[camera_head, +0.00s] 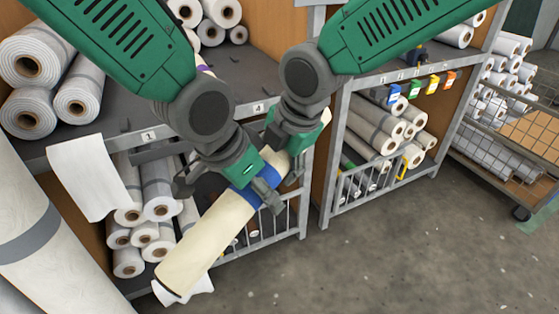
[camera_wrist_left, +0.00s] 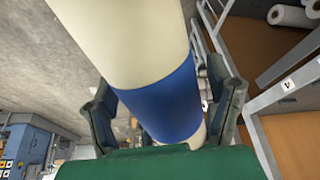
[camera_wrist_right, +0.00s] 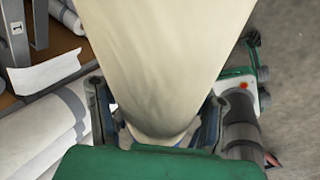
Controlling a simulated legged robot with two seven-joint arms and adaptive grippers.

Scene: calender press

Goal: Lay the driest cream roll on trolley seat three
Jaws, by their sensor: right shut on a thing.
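A cream roll (camera_head: 212,232) with a blue band (camera_head: 240,188) slants across the head view in front of the shelves. My right gripper (camera_head: 280,165) is shut on it near its upper end. In the right wrist view the cream roll (camera_wrist_right: 160,55) fills the middle between the fingers. My left gripper (camera_head: 228,188) is at the blue band. In the left wrist view its fingers stand wide on both sides of the band (camera_wrist_left: 160,105), seemingly apart from it. The wire-sided trolley (camera_head: 505,150) stands at the far right. I cannot make out its numbered seats.
Grey-framed shelves (camera_head: 330,170) with numbered plates hold several white and cream rolls. Blue, green, yellow and orange tags (camera_head: 415,88) hang on the right bay. A large white roll (camera_head: 35,235) stands at the left edge. The concrete floor (camera_head: 400,260) at lower right is clear.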

